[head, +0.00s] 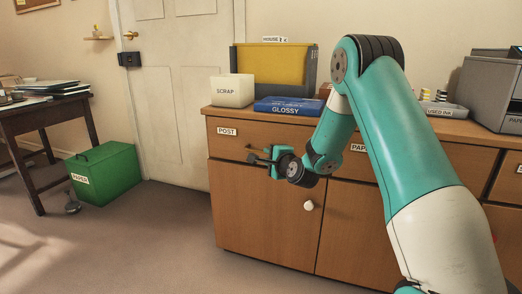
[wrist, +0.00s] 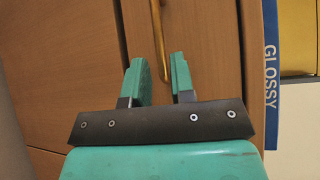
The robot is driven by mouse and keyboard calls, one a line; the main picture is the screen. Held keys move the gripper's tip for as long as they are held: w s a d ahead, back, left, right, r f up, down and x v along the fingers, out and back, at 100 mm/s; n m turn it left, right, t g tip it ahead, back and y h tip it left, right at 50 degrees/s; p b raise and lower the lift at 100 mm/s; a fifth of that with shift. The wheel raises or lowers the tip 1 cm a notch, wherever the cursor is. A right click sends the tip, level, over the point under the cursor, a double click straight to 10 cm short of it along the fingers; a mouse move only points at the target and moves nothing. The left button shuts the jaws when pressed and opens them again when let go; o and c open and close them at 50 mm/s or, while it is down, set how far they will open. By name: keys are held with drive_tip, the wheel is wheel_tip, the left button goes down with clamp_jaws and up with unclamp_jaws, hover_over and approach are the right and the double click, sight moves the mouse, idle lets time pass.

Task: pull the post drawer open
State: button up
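The post drawer (head: 230,147) is the upper left drawer of the wooden cabinet, with a POST label (head: 227,131) on its front. It looks shut, flush with the cabinet. My gripper (head: 256,158) is in front of the drawer front. In the wrist view my gripper (wrist: 163,60) is open, its two green fingers apart. The brass handle (wrist: 156,25) of the drawer (wrist: 208,50) runs into the space between the fingertips, with one finger on each side. I see a gap at the fingers; contact cannot be told. In the head view my gripper mostly hides the handle.
On the cabinet top stand a SCRAP box (head: 232,91), a blue GLOSSY box (head: 289,106), a yellow-filled file holder (head: 274,63), a USED INK tray (head: 444,110) and a grey printer (head: 492,91). A cupboard door with a white knob (head: 308,205) is below. The floor at left front is clear.

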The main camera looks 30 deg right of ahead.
drive_tip(key=w, duration=0.4)
drive_tip(key=w+f+b, duration=0.1)
drive_tip(key=w, duration=0.1)
drive_tip(key=shift+w+d, duration=0.25)
drive_tip(key=shift+d, duration=0.1)
drive_tip(key=shift+c, duration=0.2)
clamp_jaws()
